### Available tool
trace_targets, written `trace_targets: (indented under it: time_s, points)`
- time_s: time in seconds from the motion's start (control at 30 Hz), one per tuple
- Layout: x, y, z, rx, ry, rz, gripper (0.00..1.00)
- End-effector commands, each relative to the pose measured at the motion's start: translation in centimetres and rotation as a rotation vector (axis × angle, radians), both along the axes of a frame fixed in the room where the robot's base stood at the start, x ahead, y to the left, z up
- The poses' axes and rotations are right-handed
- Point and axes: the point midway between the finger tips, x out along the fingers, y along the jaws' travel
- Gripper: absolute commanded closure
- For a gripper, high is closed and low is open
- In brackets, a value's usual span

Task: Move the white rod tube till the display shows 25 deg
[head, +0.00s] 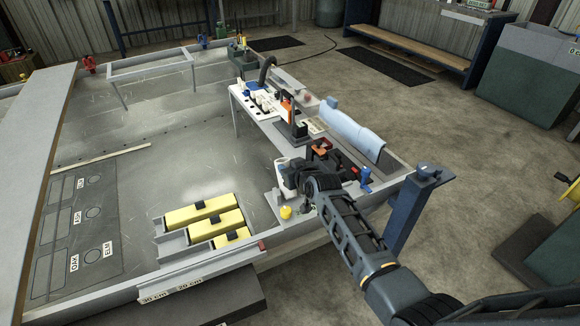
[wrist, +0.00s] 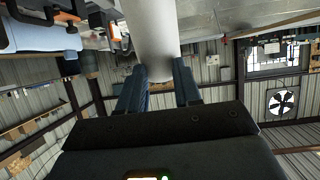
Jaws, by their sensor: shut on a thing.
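The white rod tube (wrist: 150,35) fills the top middle of the wrist view, with its lower end between the two dark fingers. My gripper (wrist: 160,82) is shut on it. In the head view my gripper (head: 288,174) is at the right end of the steel bench, and only a small pale part of the tube (head: 283,162) shows beside it. The arm hides most of the tube. I cannot make out a display or any angle reading in either view.
Yellow blocks (head: 202,210) lie in a grey rack left of my gripper. A yellow knob (head: 286,212) stands close by. A blue clamp (head: 365,178) and a pale blue roll (head: 352,135) are to the right. The bench's middle (head: 190,150) is mostly clear.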

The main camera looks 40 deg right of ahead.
Motion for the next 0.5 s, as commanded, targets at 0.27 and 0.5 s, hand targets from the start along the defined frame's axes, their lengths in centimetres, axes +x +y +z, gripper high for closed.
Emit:
trace_targets:
  time_s: [0.27, 0.5]
  points:
    - [-0.02, 0.03, -0.04, 0.000, -0.001, 0.000, 0.56]
    - [-0.03, 0.02, -0.02, 0.000, -0.001, 0.000, 0.41]
